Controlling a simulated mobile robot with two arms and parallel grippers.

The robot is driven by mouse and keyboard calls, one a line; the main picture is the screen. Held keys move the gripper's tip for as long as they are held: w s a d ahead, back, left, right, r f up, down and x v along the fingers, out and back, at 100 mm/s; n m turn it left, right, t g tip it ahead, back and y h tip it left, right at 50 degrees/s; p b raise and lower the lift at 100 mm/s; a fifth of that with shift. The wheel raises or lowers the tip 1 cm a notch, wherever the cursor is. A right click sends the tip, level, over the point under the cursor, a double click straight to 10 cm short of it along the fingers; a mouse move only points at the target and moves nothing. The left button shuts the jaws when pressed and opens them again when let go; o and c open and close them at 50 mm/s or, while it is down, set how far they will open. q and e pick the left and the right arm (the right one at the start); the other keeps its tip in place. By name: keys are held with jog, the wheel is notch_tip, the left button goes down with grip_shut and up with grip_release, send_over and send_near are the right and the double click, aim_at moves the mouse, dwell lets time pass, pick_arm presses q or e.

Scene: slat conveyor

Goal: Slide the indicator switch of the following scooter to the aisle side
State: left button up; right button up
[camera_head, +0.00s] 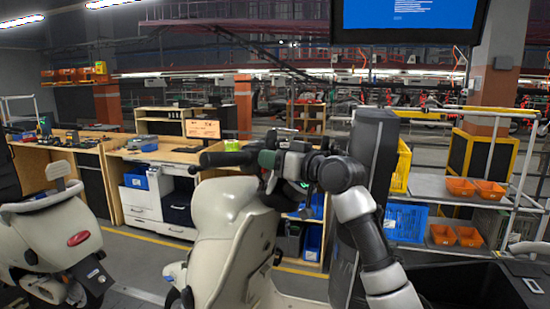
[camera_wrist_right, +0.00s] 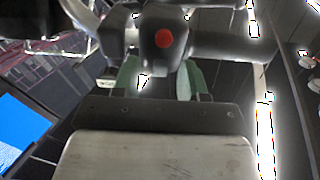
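A cream scooter (camera_head: 222,235) stands in the middle of the head view, its dark handlebar (camera_head: 228,158) reaching left. My right gripper (camera_head: 272,160) is at the handlebar's control cluster, which it partly covers. In the right wrist view, the dark switch housing with a red button (camera_wrist_right: 164,38) is just beyond the fingertips. The green fingers of this gripper (camera_wrist_right: 158,76) stand apart, one on each side of a dark part of the housing, with a bright gap showing. I cannot tell whether they touch it. The indicator switch itself cannot be made out. My left gripper is not in view.
A second cream scooter (camera_head: 60,240) stands at the left. Wooden workbenches (camera_head: 170,155) line the back. At the right are a rack with orange bins (camera_head: 460,187) and a blue crate (camera_head: 405,222). A blue screen (camera_head: 405,14) hangs overhead.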

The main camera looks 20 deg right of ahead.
grip_shut()
jog(key=shift+s+a+r, duration=0.15)
jog(key=shift+s+a, duration=0.2)
jog(key=shift+a, duration=0.25)
jog(key=shift+c, duration=0.7)
grip_release()
jog(key=shift+d, duration=0.15)
jog(key=shift+o, duration=0.8)
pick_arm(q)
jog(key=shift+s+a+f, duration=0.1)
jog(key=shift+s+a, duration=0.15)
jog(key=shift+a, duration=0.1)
pick_arm(e)
jog(key=shift+s+a, duration=0.1)
jog(key=shift+a, duration=0.1)
